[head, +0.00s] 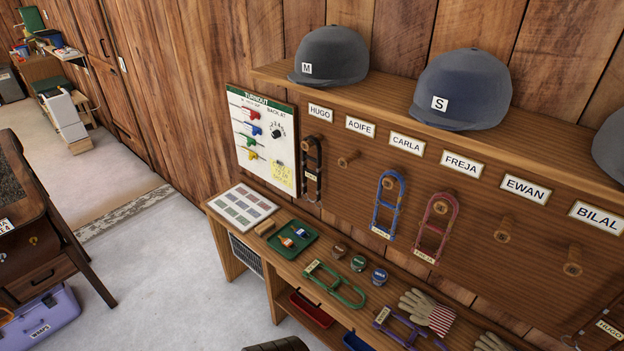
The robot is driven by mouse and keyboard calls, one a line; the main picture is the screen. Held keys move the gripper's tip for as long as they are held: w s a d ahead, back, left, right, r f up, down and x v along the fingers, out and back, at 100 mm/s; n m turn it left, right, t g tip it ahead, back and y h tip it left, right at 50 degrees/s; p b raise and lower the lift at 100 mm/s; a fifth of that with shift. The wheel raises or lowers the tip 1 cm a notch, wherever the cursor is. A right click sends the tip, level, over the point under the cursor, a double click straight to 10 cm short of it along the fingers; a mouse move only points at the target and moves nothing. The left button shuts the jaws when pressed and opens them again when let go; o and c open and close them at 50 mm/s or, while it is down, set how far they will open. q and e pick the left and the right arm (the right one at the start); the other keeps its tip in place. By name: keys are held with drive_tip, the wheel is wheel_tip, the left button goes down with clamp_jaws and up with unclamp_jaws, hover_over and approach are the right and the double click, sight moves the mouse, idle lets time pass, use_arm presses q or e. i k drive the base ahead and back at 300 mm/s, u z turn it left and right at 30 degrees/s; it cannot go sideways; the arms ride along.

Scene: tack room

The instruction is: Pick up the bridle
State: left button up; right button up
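Several bridles show in the head view. A black bridle (311,168) hangs on a peg below the HUGO label, a blue bridle (387,204) below CARLA and a red bridle (436,228) below FREJA. A green bridle (336,286) and a purple bridle (407,331) lie on the bench top. The small tags on the bridles are mostly too small to read. The pegs below AOIFE, EWAN and BILAL are empty. Neither of my grippers shows clearly in this view.
The wooden bench (262,253) also carries a green tray (286,240), small tins and gloves (428,312). Helmets (464,89) stand on the shelf above. A wooden desk (40,262) and a purple box (40,318) are at left. The floor (165,270) between is clear.

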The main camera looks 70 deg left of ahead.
sight(313, 174)
drive_tip(key=u, duration=2.5)
drive_tip(key=k, duration=0.45)
drive_tip(key=z, duration=1)
drive_tip(key=i, duration=1.35)
drive_tip(key=u, duration=0.3)
